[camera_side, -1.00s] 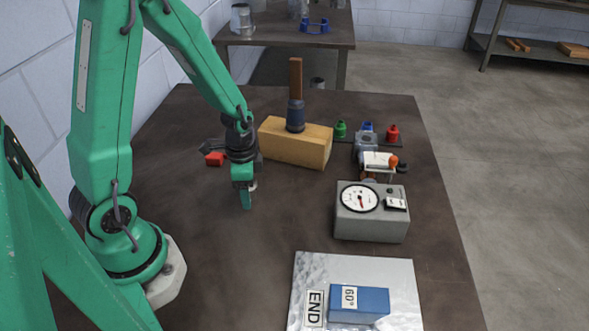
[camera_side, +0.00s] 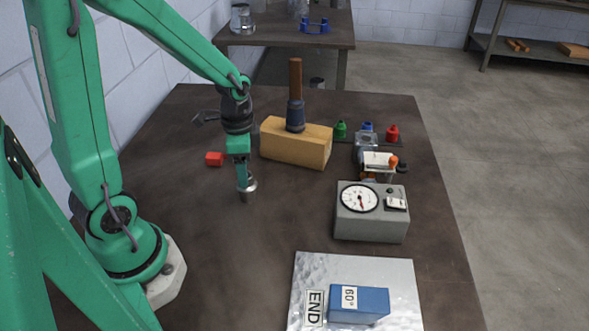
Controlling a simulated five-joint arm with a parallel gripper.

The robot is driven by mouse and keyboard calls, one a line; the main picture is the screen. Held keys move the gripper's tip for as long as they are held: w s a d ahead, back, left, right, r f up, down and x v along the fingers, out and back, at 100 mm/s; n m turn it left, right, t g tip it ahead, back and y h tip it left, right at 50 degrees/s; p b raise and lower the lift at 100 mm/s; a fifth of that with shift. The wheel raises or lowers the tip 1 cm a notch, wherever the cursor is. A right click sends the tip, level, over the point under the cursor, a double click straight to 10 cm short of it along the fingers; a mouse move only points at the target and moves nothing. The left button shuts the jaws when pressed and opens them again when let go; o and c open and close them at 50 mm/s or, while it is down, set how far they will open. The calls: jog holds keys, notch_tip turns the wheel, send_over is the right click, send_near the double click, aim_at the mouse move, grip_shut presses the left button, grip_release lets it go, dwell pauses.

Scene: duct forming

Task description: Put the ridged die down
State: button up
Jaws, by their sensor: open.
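A small silvery metal cylinder (camera_side: 248,191), which looks like the ridged die, stands upright on the brown table left of centre. Its ridges are too small to make out. My gripper (camera_side: 242,181) points down just at its top, with the fingertips in front of part of it. The jaws are open, though the gap between the fingers does not show from this side. I cannot tell whether a finger touches the cylinder.
A wooden block (camera_side: 283,146) with a mallet (camera_side: 296,97) on it stands behind. A grey gauge box (camera_side: 371,222) is right. A metal sheet (camera_side: 401,273) with a blue 60° block (camera_side: 369,303) lies in front.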

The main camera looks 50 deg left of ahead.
notch_tip(320, 180, up, 5)
jog(key=shift+f, duration=0.1)
dwell(0.3)
dwell(0.5)
jog(key=s+d+r+n+t, duration=0.2)
jog(key=s+d+r+n, duration=0.1)
jog(key=r, duration=0.3)
jog(key=s+d+r+n+t, duration=0.3)
jog(key=s+r, duration=0.1)
jog(key=r, duration=0.2)
jog(key=shift+n+t, duration=0.3)
jog(key=shift+n, duration=0.1)
dwell(1.0)
